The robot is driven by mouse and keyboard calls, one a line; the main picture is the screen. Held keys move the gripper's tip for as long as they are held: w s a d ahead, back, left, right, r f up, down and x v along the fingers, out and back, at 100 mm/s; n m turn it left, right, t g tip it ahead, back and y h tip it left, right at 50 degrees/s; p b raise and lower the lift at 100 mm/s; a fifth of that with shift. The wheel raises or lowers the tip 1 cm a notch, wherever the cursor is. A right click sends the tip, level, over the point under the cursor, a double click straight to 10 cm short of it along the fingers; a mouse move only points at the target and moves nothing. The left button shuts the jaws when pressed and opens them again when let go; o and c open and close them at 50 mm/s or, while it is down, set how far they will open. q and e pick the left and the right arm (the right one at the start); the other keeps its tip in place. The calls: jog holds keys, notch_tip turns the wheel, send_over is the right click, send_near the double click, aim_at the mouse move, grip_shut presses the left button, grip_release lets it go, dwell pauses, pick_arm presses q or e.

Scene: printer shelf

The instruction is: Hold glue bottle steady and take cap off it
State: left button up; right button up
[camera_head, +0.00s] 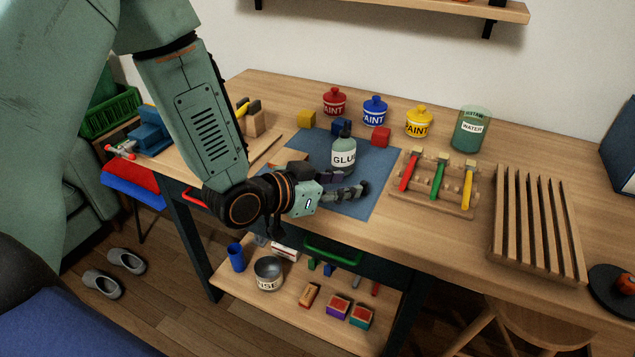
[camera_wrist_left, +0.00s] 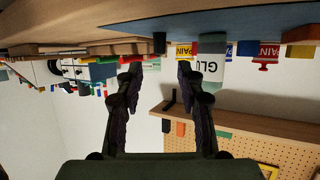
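The glue bottle (camera_head: 344,161) stands upright on a blue mat (camera_head: 378,170) on the workbench. My left gripper (camera_head: 348,184) is low over the mat, just in front of the bottle. In the left wrist view, which is upside down, the left gripper (camera_wrist_left: 160,68) has its fingers apart with nothing between them. My right gripper is not in view.
Red (camera_head: 335,102), blue (camera_head: 375,111) and yellow (camera_head: 419,122) paint pots stand behind the mat, near a green water jar (camera_head: 472,129). Small blocks lie at the mat's back edge. A tool rack (camera_head: 450,205) and slatted rack (camera_head: 538,225) stand to the right.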

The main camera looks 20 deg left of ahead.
pick_arm(q)
jog(key=v, duration=0.3)
jog(key=shift+a+r+p, duration=0.1)
jog(key=shift+a+p, duration=0.05)
jog(key=shift+p, duration=0.2)
jog(key=shift+p+v, duration=0.65)
jog(key=shift+v, duration=1.05)
jog(key=shift+s, duration=0.1)
